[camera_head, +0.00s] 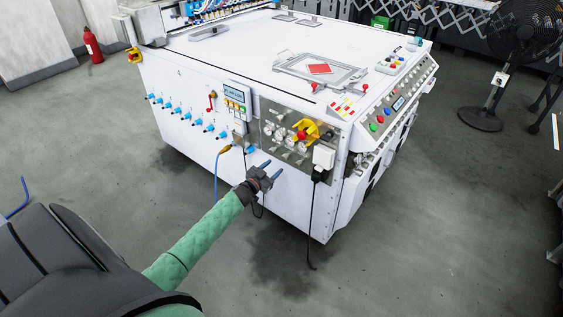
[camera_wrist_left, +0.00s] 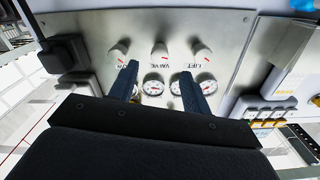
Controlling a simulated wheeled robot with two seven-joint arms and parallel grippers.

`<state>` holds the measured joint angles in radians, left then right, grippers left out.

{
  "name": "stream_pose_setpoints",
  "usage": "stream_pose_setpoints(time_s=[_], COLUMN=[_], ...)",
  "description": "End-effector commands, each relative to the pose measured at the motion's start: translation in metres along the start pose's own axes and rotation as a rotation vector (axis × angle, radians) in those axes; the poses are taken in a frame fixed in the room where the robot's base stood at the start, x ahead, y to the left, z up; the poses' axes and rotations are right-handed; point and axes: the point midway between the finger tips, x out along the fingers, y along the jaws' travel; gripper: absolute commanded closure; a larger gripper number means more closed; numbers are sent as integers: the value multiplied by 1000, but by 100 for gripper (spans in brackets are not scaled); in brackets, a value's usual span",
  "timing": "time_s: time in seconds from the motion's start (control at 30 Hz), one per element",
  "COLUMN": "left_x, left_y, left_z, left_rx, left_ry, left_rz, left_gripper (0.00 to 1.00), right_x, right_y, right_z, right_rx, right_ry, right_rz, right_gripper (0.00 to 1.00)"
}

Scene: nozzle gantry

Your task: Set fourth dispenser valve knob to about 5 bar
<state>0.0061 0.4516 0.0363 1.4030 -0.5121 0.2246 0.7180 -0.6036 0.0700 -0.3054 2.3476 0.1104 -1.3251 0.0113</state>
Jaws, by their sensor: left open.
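The grey metal valve panel (camera_head: 268,124) is on the near side of the white machine, with round gauges and a row of small knobs below them. In the left wrist view the panel (camera_wrist_left: 90,22) appears upside down. Three pale knobs with red marks show there: a left knob (camera_wrist_left: 119,52), a middle one (camera_wrist_left: 160,51) by the word VALVE, and a right one (camera_wrist_left: 202,56) by LIFT. I cannot tell which is the fourth dispenser valve knob. White-faced gauges (camera_wrist_left: 153,88) show between and behind my fingers. My left gripper (camera_head: 273,168) is open and empty, apart from the panel.
A yellow and red rotary switch (camera_head: 306,130) sticks out of the panel. A white socket box (camera_head: 323,157) with a hanging black cable is to its right. Blue fittings (camera_head: 185,117) and a display box (camera_head: 236,94) are to the left. The floor in front is clear.

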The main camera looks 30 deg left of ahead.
Motion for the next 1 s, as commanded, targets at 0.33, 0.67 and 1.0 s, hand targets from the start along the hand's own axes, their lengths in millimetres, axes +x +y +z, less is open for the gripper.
stream_pose_setpoints(time_s=[0.33, 0.67, 1.0], left_x=[45, 63, 64], left_y=[1, 0, 1], left_z=[-1, 0, 0], left_rx=[-1, 0, 0], left_ry=[1, 0, 0], left_rz=[0, 1, 1], left_gripper=[52, 52, 64], right_x=[-7, -9, -9], right_y=[4, 5, 5], right_z=[0, 1, 1], right_rx=[2, 3, 3], right_ry=[-14, -23, -23], right_rz=[11, 15, 16], right_gripper=[64, 64, 64])
